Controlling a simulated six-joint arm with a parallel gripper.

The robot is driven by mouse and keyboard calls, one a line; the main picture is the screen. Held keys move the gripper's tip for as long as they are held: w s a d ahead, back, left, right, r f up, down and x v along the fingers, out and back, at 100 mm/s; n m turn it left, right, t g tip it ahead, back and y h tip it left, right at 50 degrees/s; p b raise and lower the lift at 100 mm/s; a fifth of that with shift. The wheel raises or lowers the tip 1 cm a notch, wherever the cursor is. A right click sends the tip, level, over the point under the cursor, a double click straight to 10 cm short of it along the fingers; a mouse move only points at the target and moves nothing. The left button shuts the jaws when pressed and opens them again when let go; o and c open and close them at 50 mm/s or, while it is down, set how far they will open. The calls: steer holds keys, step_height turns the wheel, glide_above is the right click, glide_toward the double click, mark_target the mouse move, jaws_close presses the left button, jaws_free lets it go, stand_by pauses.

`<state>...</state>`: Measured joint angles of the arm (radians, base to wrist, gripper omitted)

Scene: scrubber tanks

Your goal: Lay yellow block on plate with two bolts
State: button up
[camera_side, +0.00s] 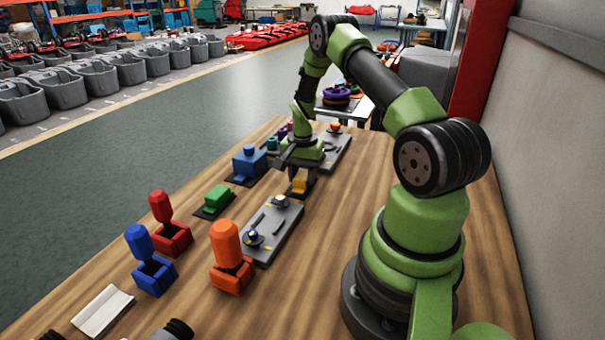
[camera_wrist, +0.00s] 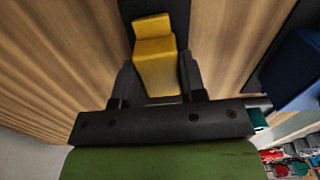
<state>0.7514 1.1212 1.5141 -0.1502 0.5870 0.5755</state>
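The yellow block (camera_side: 299,186) sits on a small dark base, beyond the far end of the grey plate (camera_side: 267,243). It also shows between the fingers in the wrist view (camera_wrist: 157,62). My gripper (camera_side: 298,178) points down over the block, with one finger on each side of it. The fingers (camera_wrist: 158,72) look slightly apart from the block's sides; contact is hard to make out.
A green block (camera_side: 217,198) and a blue block (camera_side: 249,161) stand on dark bases to the left. Red (camera_side: 160,206), blue (camera_side: 140,240) and orange (camera_side: 225,240) upright tools stand in holders nearer the camera. Another grey plate (camera_side: 335,152) lies behind my gripper. Table right of the plate is clear.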

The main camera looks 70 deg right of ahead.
steer(key=shift+c, duration=1.2)
steer(key=shift+r, duration=0.15)
steer(key=shift+r, duration=3.35)
steer(key=a+r+m, duration=0.1)
steer(key=a+r, duration=0.2)
steer(key=a, duration=1.5)
steer(key=shift+d+f, duration=0.15)
steer(key=shift+f, duration=2.5)
steer(key=shift+f, duration=0.35)
steer(key=shift+f, duration=0.35)
